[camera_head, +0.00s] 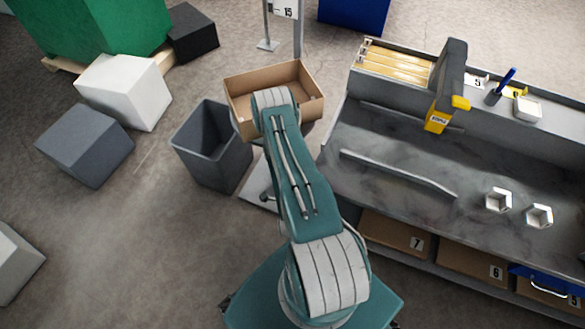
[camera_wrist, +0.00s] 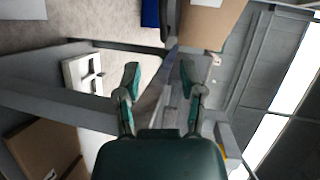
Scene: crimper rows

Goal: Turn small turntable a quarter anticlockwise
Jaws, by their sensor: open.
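I cannot clearly make out a small turntable in either view. In the head view an open cardboard box (camera_head: 295,82) stands beyond my forearm. A rounded grey edge shows just under its right side, mostly hidden by the box and my arm. My gripper is hidden behind my own arm in that view. In the wrist view my gripper (camera_wrist: 160,82) is open, its two fingers apart with nothing held between them. A brown cardboard surface (camera_wrist: 208,22) shows beyond the right finger.
A grey bin (camera_head: 212,145) stands left of my arm. The grey workbench (camera_head: 390,150) is on the right, with a long bar, two small hexagonal pieces (camera_head: 498,201) and a yellow-grey post (camera_head: 447,90). White and grey blocks lie at left.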

